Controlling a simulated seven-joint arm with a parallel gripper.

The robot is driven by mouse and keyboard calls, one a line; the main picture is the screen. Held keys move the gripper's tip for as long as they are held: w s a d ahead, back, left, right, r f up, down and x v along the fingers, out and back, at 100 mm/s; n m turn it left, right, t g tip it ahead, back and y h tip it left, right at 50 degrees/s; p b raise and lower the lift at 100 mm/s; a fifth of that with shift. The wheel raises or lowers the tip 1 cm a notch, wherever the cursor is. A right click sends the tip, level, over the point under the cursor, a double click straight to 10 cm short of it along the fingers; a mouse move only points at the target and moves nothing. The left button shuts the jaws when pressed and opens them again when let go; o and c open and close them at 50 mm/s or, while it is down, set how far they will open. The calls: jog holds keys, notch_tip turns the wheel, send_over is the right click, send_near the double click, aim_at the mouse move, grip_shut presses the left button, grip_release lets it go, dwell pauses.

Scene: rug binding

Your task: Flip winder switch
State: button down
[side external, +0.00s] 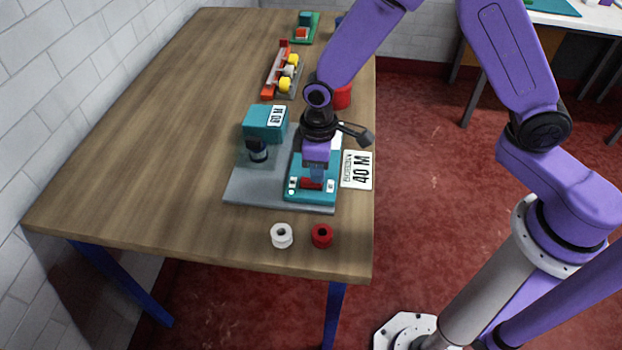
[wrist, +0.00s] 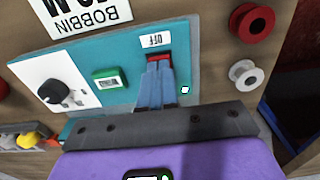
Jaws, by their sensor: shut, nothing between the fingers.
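The winder's teal control panel (side external: 297,193) sits on a grey base plate (side external: 247,187) near the table's front right. In the wrist view the panel (wrist: 200,62) carries a red switch (wrist: 158,57) beside a label reading OFF (wrist: 155,40). My gripper (side external: 316,179) is shut, with its fingers pointing down at the red switch (side external: 307,184). In the wrist view the fingertips (wrist: 158,69) overlap the edge of the switch and hide part of it. I cannot tell whether they touch it.
A teal winder head (side external: 263,125) stands left of my gripper. White (side external: 281,236) and red (side external: 322,236) spools lie in front. A 40 M card (side external: 357,170) lies at right. The table's left side is clear.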

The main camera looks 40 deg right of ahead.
jog(key=shift+f, duration=0.4)
jog(key=shift+r, duration=3.55)
